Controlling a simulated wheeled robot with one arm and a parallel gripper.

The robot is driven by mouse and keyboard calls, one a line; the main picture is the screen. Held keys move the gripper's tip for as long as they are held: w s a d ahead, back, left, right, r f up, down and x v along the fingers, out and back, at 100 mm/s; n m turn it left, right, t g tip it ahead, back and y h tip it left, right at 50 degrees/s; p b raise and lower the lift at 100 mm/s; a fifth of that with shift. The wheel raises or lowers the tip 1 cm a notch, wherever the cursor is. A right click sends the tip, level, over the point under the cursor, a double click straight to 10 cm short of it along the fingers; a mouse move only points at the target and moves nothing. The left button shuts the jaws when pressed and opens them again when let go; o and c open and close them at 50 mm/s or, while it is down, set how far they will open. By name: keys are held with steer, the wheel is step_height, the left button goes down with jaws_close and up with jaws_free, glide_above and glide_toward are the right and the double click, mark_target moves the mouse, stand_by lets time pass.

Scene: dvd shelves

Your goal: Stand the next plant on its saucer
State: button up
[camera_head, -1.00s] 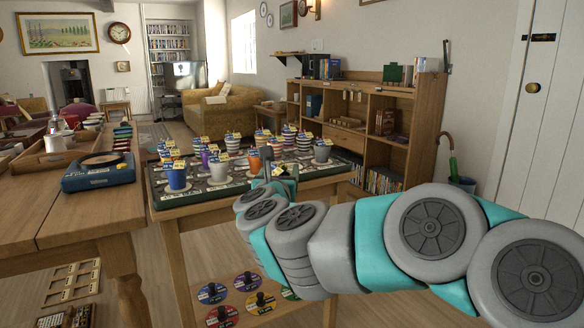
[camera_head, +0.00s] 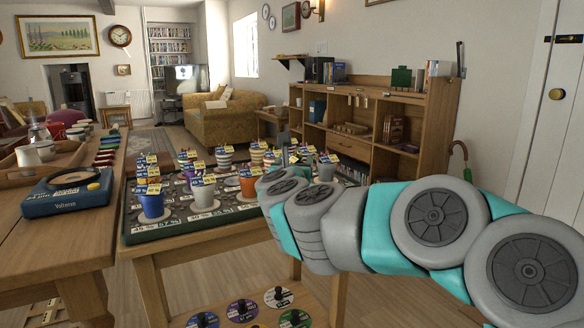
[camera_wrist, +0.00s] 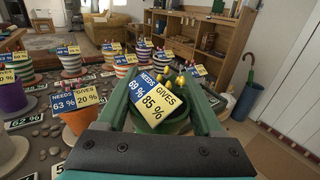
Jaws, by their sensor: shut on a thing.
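My gripper (camera_wrist: 160,92) is shut on a green pot (camera_wrist: 150,124) in the wrist view, a finger on either side. The pot carries a blue and yellow card reading needs 69 %, gives 85 %, and small yellow buds show behind it. The pot's underside is hidden, so I cannot tell whether it touches a saucer. In the head view my arm hides most of the gripper. Other potted plants stand on the dark green board (camera_head: 190,229): a blue pot (camera_head: 152,205), a grey pot (camera_head: 203,194), an orange pot (camera_wrist: 82,124) and several striped ones.
A purple pot (camera_wrist: 12,98) stands left of the orange one. A wooden table (camera_head: 50,232) with a blue device (camera_head: 68,196) is at the left. A wooden shelf unit (camera_head: 432,130) stands behind the board, and an umbrella stand (camera_wrist: 246,102) is at the right. Floor shows between them.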

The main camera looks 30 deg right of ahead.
steer(key=x, duration=0.3)
steer(key=a+x, duration=0.1)
steer(key=x, duration=0.3)
steer(key=w+x, duration=0.1)
steer(key=x, duration=0.2)
steer(key=shift+w+f+p, duration=0.3)
steer(key=shift+f, duration=0.1)
steer(key=shift+w+d+f, duration=0.1)
steer(key=shift+w+f, duration=0.1)
steer(key=shift+w, duration=0.05)
steer(key=shift+f, duration=1.6)
steer(key=shift+f+b, duration=0.2)
steer(key=shift+b, duration=0.2)
steer(key=o, duration=1.5)
steer(key=shift+o, duration=0.2)
steer(key=shift+s, duration=0.1)
steer(key=shift+r, duration=0.1)
